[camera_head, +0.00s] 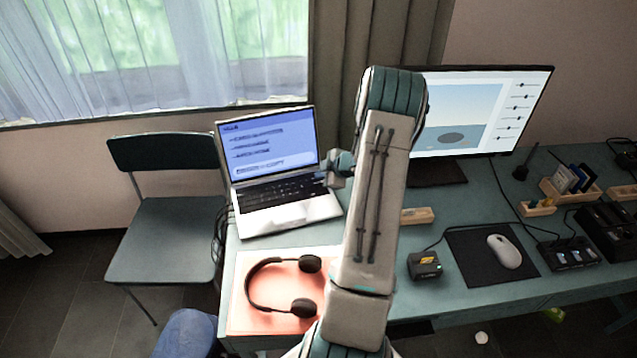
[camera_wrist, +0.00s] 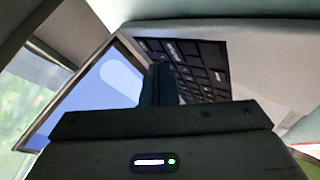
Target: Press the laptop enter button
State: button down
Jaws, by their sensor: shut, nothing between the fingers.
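The open silver laptop (camera_head: 290,213) stands at the left end of the desk, its screen lit blue and its black keyboard (camera_head: 281,192) facing up. My gripper (camera_head: 331,181) is at the right side of the keyboard, beside my arm. In the wrist view my shut, empty gripper (camera_wrist: 158,70) points at the black keys (camera_wrist: 205,62), with the lit screen (camera_wrist: 95,100) to the left. The fingers and gripper body hide part of the keyboard, so I cannot make out the enter key or tell whether the tips touch a key.
Black headphones (camera_head: 262,287) lie on a pink mat (camera_head: 240,318) in front of the laptop. A monitor (camera_head: 480,110) stands behind my arm. A mouse (camera_head: 504,251) and a small black box (camera_head: 424,265) are to the right. A chair (camera_head: 165,240) stands left of the desk.

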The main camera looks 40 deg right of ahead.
jog(key=shift+f, duration=0.1)
dwell(0.7)
jog(key=shift+f, duration=0.35)
jog(key=shift+f+b, duration=0.3)
dwell(0.7)
jog(key=shift+r+p, duration=0.75)
notch_tip(320, 180, up, 5)
jog(key=p, duration=0.4)
jog(key=shift+p, duration=0.4)
dwell(0.5)
